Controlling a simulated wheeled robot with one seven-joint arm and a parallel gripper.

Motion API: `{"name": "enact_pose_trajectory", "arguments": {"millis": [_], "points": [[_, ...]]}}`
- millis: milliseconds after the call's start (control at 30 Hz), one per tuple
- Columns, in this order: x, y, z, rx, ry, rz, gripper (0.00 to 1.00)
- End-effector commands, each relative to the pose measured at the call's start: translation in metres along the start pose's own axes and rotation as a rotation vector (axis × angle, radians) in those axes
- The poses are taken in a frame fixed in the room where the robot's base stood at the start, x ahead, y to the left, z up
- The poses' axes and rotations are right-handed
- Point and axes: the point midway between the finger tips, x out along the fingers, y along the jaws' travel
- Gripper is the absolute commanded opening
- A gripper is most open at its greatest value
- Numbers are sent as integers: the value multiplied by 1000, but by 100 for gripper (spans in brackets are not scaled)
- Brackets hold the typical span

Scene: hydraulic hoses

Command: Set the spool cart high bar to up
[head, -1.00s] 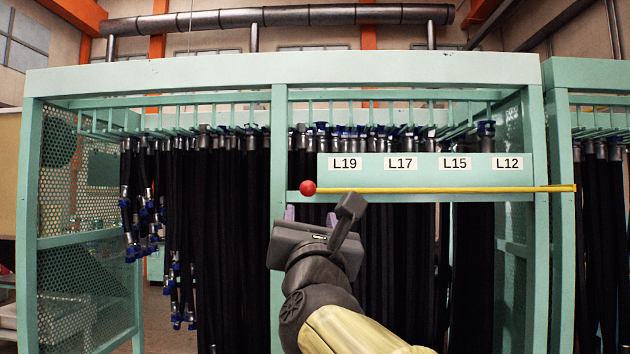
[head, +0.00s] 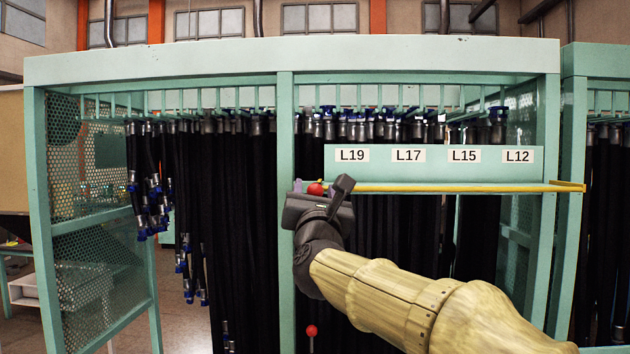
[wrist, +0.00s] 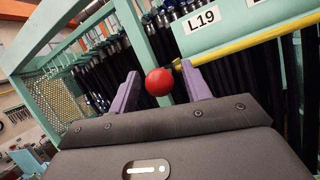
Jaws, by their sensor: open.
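The high bar is a thin yellow bar (head: 450,187) running level across the right bay of the teal rack, just under the label panel. A red ball knob (head: 315,189) caps its left end. My gripper (head: 314,187) is at that knob, its body partly covering the bar's left end. In the wrist view, the red knob (wrist: 159,82) shows between the two purple fingers of my gripper (wrist: 160,72). The fingers are open, with visible space on both sides of the knob. I cannot tell exactly how deep between them it sits.
Black hoses (head: 240,240) hang densely behind the bar. The label panel (head: 435,170) reads L19, L17, L15, L12. A second red ball (head: 311,330) shows low by the middle post (head: 287,250). Another teal rack (head: 602,90) stands at the right.

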Motion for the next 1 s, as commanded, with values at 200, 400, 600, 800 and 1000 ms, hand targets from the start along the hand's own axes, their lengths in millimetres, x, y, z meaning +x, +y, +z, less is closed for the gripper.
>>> {"name": "enact_pose_trajectory", "arguments": {"millis": [200, 400, 600, 800, 1000], "points": [[2, 0, 0, 0, -1, 1, 48], [2, 0, 0, 0, 0, 0, 31], [2, 0, 0, 0, 0, 0, 0], [3, -1, 1, 0, -1, -1, 0], [4, -7, 7, -3, -5, -12, 0]]}}
